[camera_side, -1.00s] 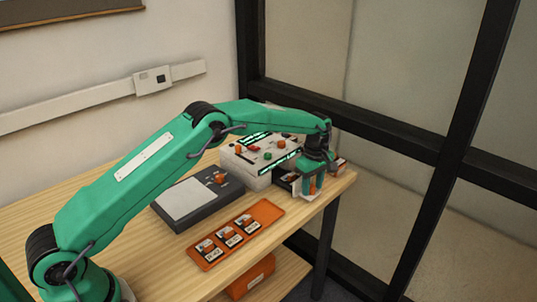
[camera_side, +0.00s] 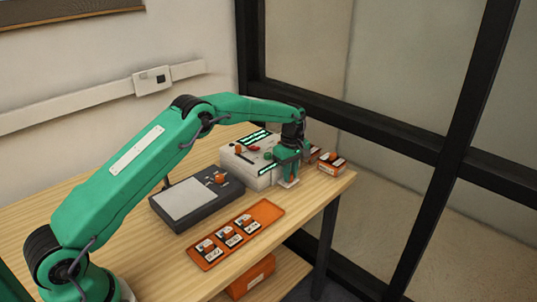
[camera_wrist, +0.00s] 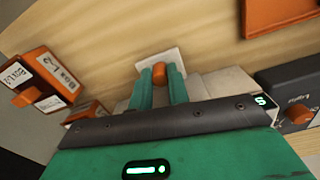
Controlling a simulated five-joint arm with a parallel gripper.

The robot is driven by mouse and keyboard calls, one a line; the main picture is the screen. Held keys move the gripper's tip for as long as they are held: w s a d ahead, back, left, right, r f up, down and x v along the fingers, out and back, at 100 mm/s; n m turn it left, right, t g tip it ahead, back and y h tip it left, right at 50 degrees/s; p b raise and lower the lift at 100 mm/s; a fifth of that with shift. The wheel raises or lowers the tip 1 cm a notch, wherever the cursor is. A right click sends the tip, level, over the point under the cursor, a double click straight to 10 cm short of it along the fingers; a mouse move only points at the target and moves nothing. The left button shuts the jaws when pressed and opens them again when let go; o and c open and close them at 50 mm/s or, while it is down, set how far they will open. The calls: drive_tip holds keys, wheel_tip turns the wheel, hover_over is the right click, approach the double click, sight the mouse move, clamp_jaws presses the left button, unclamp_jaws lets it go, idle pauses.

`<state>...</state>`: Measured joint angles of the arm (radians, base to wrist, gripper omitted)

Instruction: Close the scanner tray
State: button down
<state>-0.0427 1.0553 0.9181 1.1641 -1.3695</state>
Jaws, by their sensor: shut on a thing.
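The scanner (camera_side: 238,164) is a pale grey box with green-lit panels and coloured knobs, at the back right of the table. Its tray front (camera_side: 290,184), a white plate with an orange knob, sits close against the scanner's right end; any remaining gap is hidden by my gripper. My gripper (camera_side: 287,174) is shut on the orange knob. In the wrist view, the green fingers stand on both sides of the knob (camera_wrist: 159,71), with the white tray front (camera_wrist: 175,58) beyond them.
Orange boxes with white labels (camera_side: 332,164) stand just right of my gripper, near the table's right end. A dark grey device with a white pad (camera_side: 185,200) and an orange tray of labelled pieces (camera_side: 266,211) lie in front. Bare wood lies between them and the edge.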

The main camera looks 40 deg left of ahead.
drive_tip(key=shift+a+r, duration=0.1)
drive_tip(key=shift+a, duration=0.35)
drive_tip(key=c, duration=1.3)
unclamp_jaws()
drive_tip(key=shift+d, duration=0.1)
wheel_tip(320, 180, up, 7)
drive_tip(key=shift+r, duration=0.35)
